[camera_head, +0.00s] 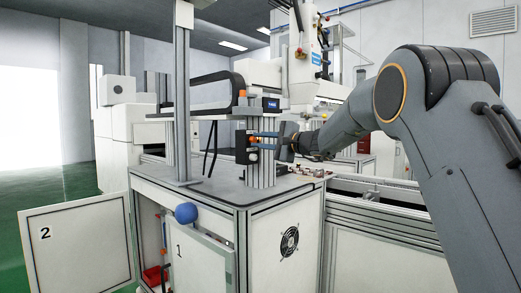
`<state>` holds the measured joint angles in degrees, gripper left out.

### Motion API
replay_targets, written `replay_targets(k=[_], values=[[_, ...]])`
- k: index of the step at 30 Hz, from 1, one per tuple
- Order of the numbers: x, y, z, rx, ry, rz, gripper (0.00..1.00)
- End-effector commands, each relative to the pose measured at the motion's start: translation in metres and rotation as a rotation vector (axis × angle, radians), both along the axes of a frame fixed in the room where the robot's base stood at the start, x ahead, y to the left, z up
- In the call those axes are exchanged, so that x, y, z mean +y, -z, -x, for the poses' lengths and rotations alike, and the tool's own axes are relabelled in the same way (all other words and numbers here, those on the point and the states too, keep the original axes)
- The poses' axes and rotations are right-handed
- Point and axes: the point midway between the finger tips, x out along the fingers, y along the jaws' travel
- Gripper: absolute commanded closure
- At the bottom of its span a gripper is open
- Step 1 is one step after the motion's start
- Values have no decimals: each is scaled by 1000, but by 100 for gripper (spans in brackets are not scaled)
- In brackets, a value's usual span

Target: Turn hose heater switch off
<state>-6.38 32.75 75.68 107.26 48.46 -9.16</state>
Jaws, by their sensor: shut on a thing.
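A small black switch box (242,147) with orange and white marks is fixed to an upright metal profile on the workstation top, in the middle of the head view. I take it to be the hose heater switch. My gripper (258,140) reaches in from the right, and its bluish fingers are at the face of the box. It is shut on a small part there, which seems to be the switch knob. The fingers hide much of that part, so I cannot tell whether it points to on or off.
Above the box is a black frame with a blue-labelled unit (271,104). Door 2 (77,243) of the cabinet stands open at the left; a blue ball (186,213) is near panel 1 (202,252). The conveyor rails (375,193) run at the right. Green floor is free at far left.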

Motion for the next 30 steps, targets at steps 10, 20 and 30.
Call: replay_targets(k=[10, 20, 30], values=[[0, 3, 0, -21, -1, 23, 100], [0, 3, 0, -22, -2, 23, 74], [-2, 1, 2, -23, -1, 21, 72]])
